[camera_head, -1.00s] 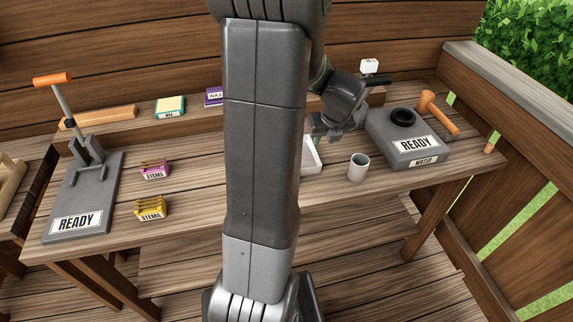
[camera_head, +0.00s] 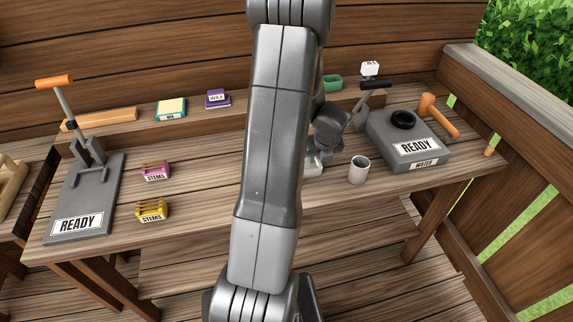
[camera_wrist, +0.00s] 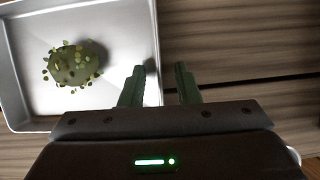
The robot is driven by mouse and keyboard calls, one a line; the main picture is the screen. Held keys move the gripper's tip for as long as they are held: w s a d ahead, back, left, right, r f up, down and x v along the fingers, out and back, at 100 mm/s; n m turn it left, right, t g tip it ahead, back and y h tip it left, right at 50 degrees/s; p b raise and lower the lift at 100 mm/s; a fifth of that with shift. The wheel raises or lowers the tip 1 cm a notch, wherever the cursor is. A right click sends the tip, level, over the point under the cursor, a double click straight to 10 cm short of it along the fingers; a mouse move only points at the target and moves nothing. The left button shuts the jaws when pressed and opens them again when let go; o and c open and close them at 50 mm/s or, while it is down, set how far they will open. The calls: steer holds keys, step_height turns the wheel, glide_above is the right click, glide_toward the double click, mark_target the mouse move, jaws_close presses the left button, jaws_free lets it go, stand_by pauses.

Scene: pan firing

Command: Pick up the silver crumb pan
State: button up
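The silver crumb pan (camera_wrist: 112,22) is a shallow rectangular tray at the left of the wrist view, with a heap of green crumbs (camera_wrist: 75,65) in it. In the head view only a pale piece of the pan (camera_head: 314,169) shows on the bench, mostly hidden behind my arm. My gripper (camera_wrist: 162,82) is open and empty. In the wrist view its left finger overlaps the pan's inside and its right finger lies outside, with the pan's right wall between them. I cannot tell how far the fingertips are above the wall.
A grey cup (camera_head: 358,170) stands close right of the pan. Right of it is a grey water station (camera_head: 410,145) with a black ring and an orange-headed mallet (camera_head: 436,112). A lever press (camera_head: 95,185) and stem boxes (camera_head: 152,209) are at left. Bench planks between are clear.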

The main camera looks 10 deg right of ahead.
jaws_close()
